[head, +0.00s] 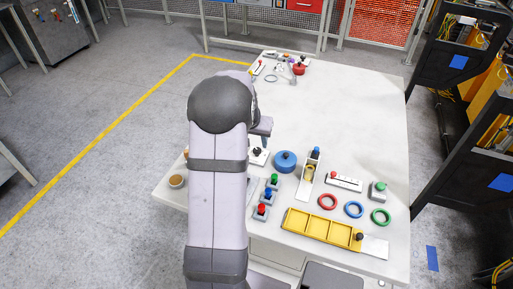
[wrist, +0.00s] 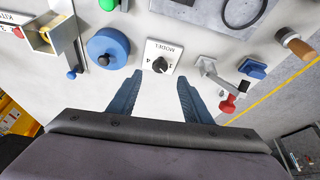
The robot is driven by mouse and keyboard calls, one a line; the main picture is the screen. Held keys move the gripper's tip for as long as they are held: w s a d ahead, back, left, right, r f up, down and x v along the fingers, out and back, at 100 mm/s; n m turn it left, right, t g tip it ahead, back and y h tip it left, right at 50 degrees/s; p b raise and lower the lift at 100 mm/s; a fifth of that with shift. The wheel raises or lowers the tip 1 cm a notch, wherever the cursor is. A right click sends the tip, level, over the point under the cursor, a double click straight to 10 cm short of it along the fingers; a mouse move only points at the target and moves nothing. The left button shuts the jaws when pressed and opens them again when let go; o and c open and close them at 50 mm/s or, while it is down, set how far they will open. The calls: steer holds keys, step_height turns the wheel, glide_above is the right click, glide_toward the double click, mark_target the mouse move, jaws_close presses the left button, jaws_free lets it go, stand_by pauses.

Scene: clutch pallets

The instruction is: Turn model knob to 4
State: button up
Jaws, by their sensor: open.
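The model knob (wrist: 160,65) is a small black knob on a white square plate marked MODEL, upside down in the wrist view. The digits 1 and 4 show near it; I cannot tell which one it points to. In the head view the knob (head: 257,151) is partly visible beside my arm. My gripper (wrist: 160,79) is open, its two blue fingers apart with nothing between them. The knob appears just beyond the fingertips, roughly centred between them. In the head view my arm hides most of the gripper.
A blue round knob (wrist: 107,48) stands close to the left of the plate in the wrist view. A grey fixture with a red handle (wrist: 228,103) lies close to the right. In the head view, push buttons (head: 268,196), coloured rings (head: 327,194) and a yellow tray (head: 318,226) fill the near table; its far part is mostly clear.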

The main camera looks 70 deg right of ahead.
mark_target(257, 150)
steer(key=shift+p+x, duration=1.15)
steer(key=shift+x, duration=2.35)
steer(key=c, duration=1.1)
